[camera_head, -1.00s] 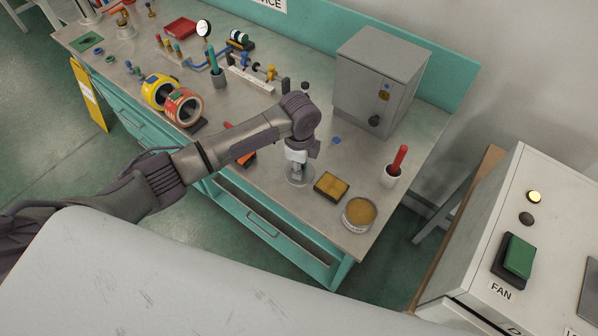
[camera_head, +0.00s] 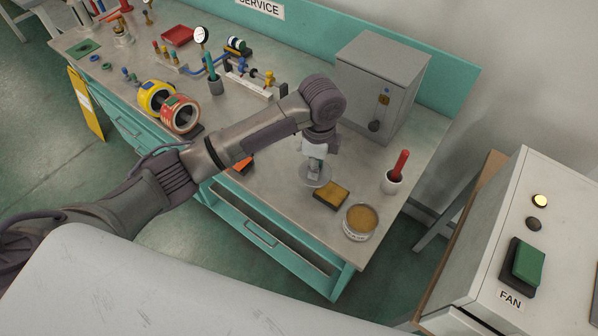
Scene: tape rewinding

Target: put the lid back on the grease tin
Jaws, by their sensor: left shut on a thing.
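The grease tin (camera_head: 360,222) stands open near the right front corner of the bench, with yellow-brown grease showing in it. My left gripper (camera_head: 315,164) points down over the bench, left of and behind the tin. It is shut on the round, pale grey lid (camera_head: 318,182), which looks flat and close above the bench top; the exact gap is hard to tell. The lid is apart from the tin, with the sponge between them in the picture. My right gripper is not in view.
A yellow-brown sponge (camera_head: 331,194) lies left of the tin. A cup (camera_head: 393,183) with a red-handled tool stands behind right. A grey cabinet (camera_head: 377,85) is at the back, tape rolls (camera_head: 181,113) at the left. The bench's front edge is close to the tin.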

